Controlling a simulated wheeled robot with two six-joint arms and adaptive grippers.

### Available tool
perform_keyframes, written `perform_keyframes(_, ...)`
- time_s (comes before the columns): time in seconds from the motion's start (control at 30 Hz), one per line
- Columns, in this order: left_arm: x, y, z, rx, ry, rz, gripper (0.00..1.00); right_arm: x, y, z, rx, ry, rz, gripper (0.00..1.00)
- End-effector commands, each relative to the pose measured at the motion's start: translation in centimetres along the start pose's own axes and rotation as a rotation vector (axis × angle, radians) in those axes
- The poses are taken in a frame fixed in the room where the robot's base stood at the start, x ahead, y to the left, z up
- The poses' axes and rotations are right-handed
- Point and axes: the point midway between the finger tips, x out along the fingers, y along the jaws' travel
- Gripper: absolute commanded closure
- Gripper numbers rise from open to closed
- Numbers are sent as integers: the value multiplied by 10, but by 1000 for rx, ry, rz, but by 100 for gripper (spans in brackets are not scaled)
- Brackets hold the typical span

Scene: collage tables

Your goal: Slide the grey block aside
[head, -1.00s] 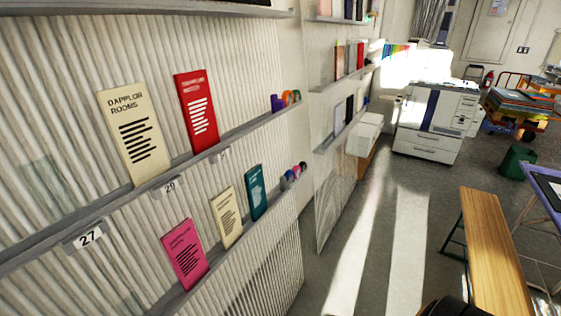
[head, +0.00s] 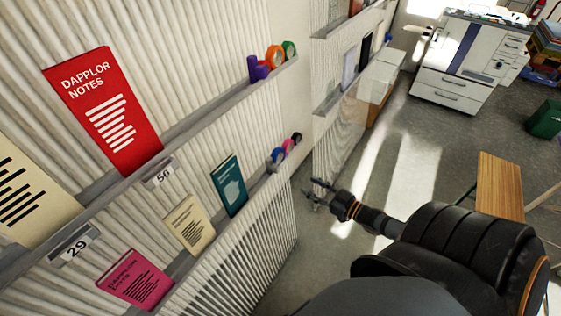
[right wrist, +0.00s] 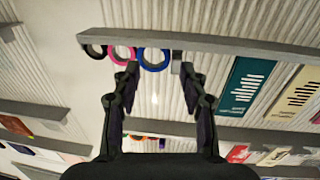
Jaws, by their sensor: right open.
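The grey block (right wrist: 176,62) is a small upright piece on the lower wall ledge (right wrist: 230,48) in the right wrist view, beside a blue ring (right wrist: 154,60). In that upside-down view it lies between the blue ring and the teal booklet (right wrist: 245,85). My right gripper (right wrist: 160,68) is open and empty, with its fingertips framing the blue ring and the grey block. In the head view my right gripper (head: 314,194) hangs in the air right of the lower ledge's end, apart from it. My left gripper is out of view.
Pink (head: 288,145) and black rings stand past the blue ring on the lower ledge. A red booklet (head: 105,112) and purple, orange and green rolls sit on the upper ledge (head: 215,118). A wooden bench (head: 500,188) stands at right. Floor between wall and bench is clear.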

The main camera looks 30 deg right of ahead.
Motion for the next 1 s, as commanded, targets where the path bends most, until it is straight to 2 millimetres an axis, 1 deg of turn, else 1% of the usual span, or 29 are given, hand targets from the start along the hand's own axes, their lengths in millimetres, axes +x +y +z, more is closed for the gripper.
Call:
perform_keyframes(0.03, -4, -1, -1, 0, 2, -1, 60, 3, -10, -23, 6, 41, -46, 57)
perform_keyframes(0.1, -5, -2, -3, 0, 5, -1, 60, 5, -19, -41, 19, 81, -86, 57)
perform_keyframes(0.17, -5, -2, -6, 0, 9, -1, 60, 6, -23, -48, 24, 97, -102, 57)
perform_keyframes(0.27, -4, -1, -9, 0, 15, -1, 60, 7, -24, -49, 25, 104, -106, 57)
perform_keyframes(0.37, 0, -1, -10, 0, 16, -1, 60, 16, -25, -49, 25, 105, -105, 57)
perform_keyframes(0.47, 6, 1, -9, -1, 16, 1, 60, 34, -26, -50, 24, 108, -103, 57)
perform_keyframes(0.6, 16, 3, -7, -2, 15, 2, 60, 66, -29, -52, 23, 108, -101, 57)
perform_keyframes(0.7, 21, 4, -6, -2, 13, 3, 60, 86, -31, -55, 23, 107, -101, 57)
perform_keyframes(0.83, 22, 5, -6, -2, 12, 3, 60, 102, -32, -57, 23, 104, -102, 57)
perform_keyframes(1.0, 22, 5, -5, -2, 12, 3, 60, 110, -33, -58, 23, 100, -102, 57)
